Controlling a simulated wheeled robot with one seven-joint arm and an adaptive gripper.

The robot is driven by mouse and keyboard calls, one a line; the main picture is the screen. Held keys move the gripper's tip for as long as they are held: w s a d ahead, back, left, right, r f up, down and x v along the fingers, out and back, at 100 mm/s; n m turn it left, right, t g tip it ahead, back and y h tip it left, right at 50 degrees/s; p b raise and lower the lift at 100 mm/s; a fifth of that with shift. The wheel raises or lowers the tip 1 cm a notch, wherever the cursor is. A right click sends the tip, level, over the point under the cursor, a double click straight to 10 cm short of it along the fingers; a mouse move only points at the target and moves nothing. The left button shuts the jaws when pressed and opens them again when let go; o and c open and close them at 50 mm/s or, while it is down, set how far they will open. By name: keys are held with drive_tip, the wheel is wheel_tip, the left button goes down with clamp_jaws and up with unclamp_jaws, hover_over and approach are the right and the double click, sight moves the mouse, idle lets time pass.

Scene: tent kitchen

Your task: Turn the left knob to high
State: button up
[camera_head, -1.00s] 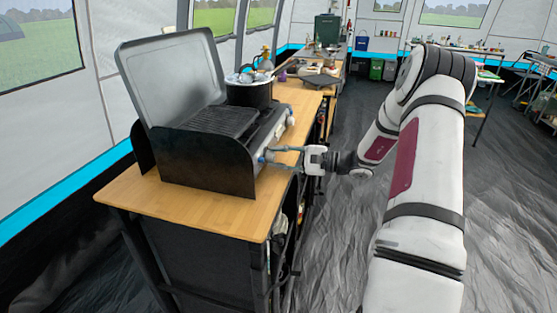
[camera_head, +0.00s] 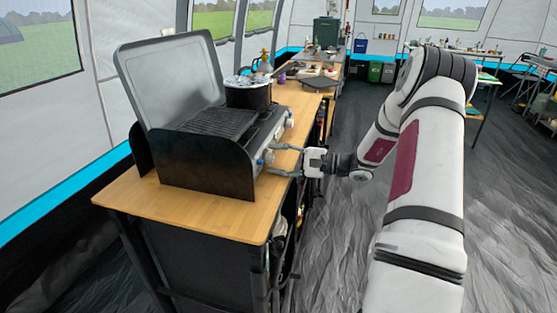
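The camp stove (camera_head: 205,163) stands on the wooden counter with its lid raised. The left knob (camera_head: 267,157) is small and bluish, low on the stove's front near its near end. The far knob (camera_head: 289,122) is pale. My gripper (camera_head: 273,159) points left at the stove front. Its two fingers are spread apart, one above and one below the level of the left knob, with the tips close to it. I cannot tell whether they touch it. The knob's marking and exact angle are too small to read.
A dark pot (camera_head: 249,95) sits at the far end of the stove. The wooden counter (camera_head: 200,212) has bare room in front of the stove. The floor (camera_head: 335,250) right of the counter is clear. Another table (camera_head: 488,76) stands at the back right.

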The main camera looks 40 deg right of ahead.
drive_tip(key=v, duration=1.2)
idle(0.3)
